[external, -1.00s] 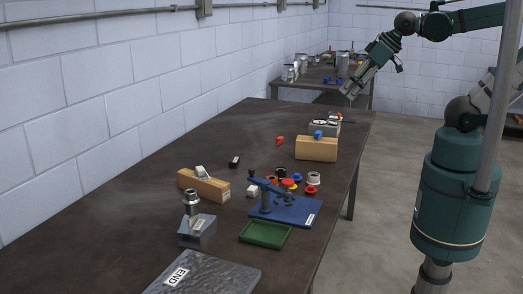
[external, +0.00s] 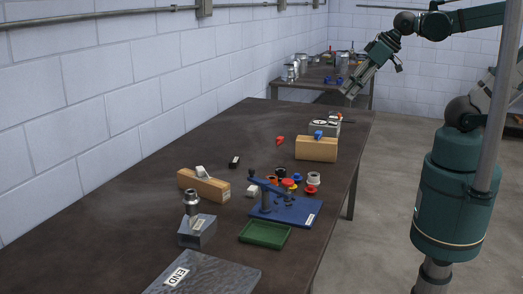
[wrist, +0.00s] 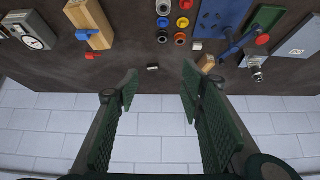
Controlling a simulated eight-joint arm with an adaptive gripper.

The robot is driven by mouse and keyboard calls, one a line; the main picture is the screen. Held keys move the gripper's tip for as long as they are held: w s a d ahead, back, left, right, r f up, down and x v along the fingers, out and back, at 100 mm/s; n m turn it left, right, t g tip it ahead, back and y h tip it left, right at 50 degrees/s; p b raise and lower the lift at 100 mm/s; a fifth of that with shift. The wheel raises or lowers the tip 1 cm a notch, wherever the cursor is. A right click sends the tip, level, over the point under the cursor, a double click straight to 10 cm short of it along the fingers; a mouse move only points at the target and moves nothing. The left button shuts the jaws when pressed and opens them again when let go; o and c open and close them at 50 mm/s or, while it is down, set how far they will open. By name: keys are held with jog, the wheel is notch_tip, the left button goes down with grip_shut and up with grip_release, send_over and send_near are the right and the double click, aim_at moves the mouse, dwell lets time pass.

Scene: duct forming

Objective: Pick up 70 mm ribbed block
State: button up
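A small dark block (external: 235,162) lies alone on the brown table, left of the middle, in the external view. It also shows in the wrist view (wrist: 152,68), near the table edge by the white wall and roughly in line with the gap between my fingers. I take it for the ribbed block, but its ribs are too small to make out. My gripper (external: 350,92) is high above the far right end of the table in the external view. In the wrist view my gripper (wrist: 160,80) has its green fingers wide apart with nothing between them.
Wooden blocks (external: 316,150) (external: 205,187), a blue fixture (external: 295,212), a green tray (external: 265,235), a white cube (external: 253,191), a red piece (external: 280,140) and several coloured rings stand around. A grey block with a metal fitting (external: 197,232) is nearer. The table around the dark block is clear.

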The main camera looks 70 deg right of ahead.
jog(key=w, duration=0.1)
jog(key=m+g+h, duration=0.4)
jog(key=m+g, duration=0.2)
jog(key=m, duration=0.9)
send_over(233, 162)
notch_tip(233, 162, down, 29)
jog(key=shift+a+f+b, duration=0.25)
jog(key=shift+a+b, duration=0.2)
jog(key=shift+f, duration=0.1)
jog(key=shift+x, duration=1.2)
jog(key=shift+d, duration=0.15)
